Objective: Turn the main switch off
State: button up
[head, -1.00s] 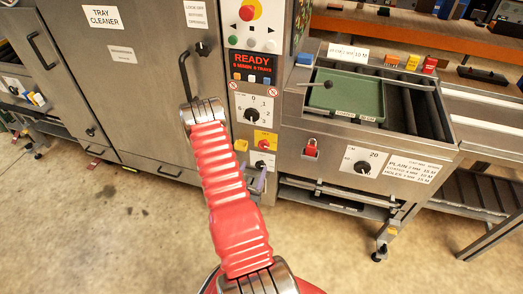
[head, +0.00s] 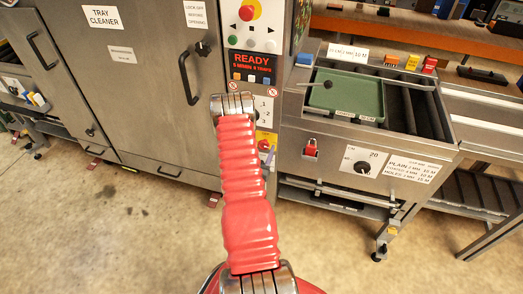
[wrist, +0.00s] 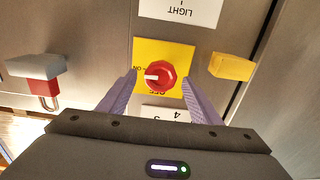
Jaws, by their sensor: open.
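The main switch is a red rotary knob (wrist: 160,75) on a yellow plate (wrist: 183,53) in the wrist view, where the lettering is upside down. Its white mark points left toward the ON label; OFF is below the knob in this view. My gripper (wrist: 160,80) is open, with one purple finger on each side of the knob and nothing held. Contact with the knob cannot be told.
A yellow block (wrist: 231,66) and a red padlock (wrist: 44,88) stick out beside the switch in the wrist view. The LIGHT label (wrist: 182,10) is above. In the head view, the READY display (head: 249,66) and an emergency stop (head: 250,12) sit higher on the panel.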

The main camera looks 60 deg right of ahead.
jog(key=shift+c, duration=0.4)
jog(key=shift+a, duration=0.1)
jog(key=c, duration=0.9)
jog(key=shift+c, duration=0.2)
